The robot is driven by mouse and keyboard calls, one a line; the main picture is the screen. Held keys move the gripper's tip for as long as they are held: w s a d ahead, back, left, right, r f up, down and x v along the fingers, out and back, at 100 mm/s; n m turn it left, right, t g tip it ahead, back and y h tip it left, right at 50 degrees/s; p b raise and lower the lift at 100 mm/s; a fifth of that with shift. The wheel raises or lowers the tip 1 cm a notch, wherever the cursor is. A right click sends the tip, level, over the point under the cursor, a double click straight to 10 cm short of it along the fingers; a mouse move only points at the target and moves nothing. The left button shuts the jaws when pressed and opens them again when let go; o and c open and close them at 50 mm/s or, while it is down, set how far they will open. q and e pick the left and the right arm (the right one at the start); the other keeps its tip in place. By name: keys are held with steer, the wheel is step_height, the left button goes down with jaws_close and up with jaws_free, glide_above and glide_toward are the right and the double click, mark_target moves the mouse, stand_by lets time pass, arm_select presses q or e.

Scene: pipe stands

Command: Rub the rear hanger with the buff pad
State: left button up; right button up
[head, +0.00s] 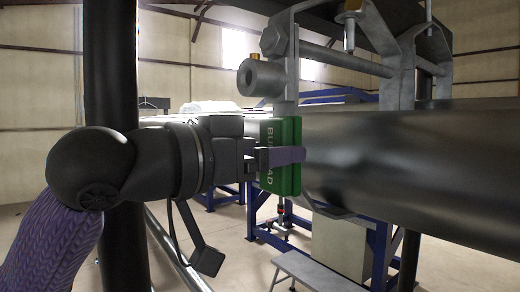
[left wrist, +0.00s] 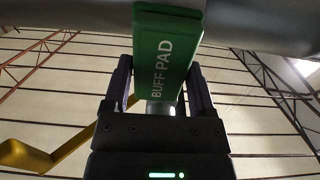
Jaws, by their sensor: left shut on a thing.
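My left gripper (head: 278,157) is shut on the green buff pad (head: 281,185) and holds it upright, with its lettering showing. In the left wrist view the buff pad (left wrist: 165,55) sits between the fingers of my left gripper (left wrist: 161,85), its far end overlapping a grey rounded surface. In the head view a grey metal hanger (head: 288,60) stands right behind and above the pad; I cannot tell whether they touch. A second grey hanger frame (head: 407,75) is farther right. Which one is the rear hanger is not clear. My right gripper is not in view.
A large dark pipe (head: 410,155) runs across the right, close behind the pad. A black upright post (head: 110,70) stands at the left. Blue stands (head: 378,245) and a grey bench (head: 305,270) are below. A yellow part (left wrist: 25,157) shows in the left wrist view.

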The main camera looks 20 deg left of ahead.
arm_select(q)
steer(key=shift+p, duration=0.45)
stand_by(0.6)
steer(key=shift+a, duration=0.1)
steer(key=shift+w+a, duration=0.35)
steer(key=shift+a, duration=0.05)
